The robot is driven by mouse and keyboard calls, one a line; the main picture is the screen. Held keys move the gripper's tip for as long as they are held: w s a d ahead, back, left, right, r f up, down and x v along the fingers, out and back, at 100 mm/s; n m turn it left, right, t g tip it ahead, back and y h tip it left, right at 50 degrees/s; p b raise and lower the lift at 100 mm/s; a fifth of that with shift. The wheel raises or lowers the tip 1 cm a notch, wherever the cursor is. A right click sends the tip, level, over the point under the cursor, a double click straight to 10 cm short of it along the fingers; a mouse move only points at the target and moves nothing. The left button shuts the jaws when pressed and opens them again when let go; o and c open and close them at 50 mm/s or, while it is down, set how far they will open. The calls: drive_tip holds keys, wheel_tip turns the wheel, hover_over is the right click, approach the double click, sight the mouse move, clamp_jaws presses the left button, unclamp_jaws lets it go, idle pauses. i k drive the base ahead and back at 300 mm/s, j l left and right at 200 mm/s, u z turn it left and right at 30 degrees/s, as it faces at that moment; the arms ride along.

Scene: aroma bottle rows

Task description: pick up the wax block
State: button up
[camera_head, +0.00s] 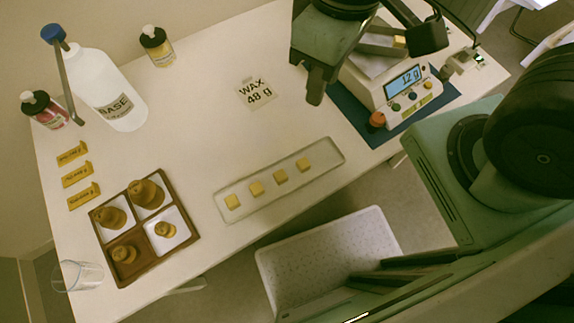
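Several small pale yellow wax blocks stand in a row in a long clear tray (328,150): a left one (232,201), a second (257,188), a third (280,177) and a right one (303,164). One more yellow block (399,42) shows at the scale's top, partly behind my arm. The scale (408,97) reads 12 g. My gripper (318,82) is at the top of the view, left of the scale and above and beyond the tray. Its fingertips are not clear, so I cannot tell whether it is open or shut.
A card (256,93) reads "WAX 48 g". A brown divided tray (187,238) holds amber bottles. A white BASE bottle (107,88), two dark-capped bottles, yellow labels and a glass (82,276) are at left.

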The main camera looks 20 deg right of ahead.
sight(303, 164)
drive_tip(key=u, duration=0.35)
drive_tip(key=z, duration=0.6)
drive_tip(key=k+j+z, duration=0.15)
drive_tip(key=z, duration=0.2)
drive_tip(key=k+z, duration=0.7)
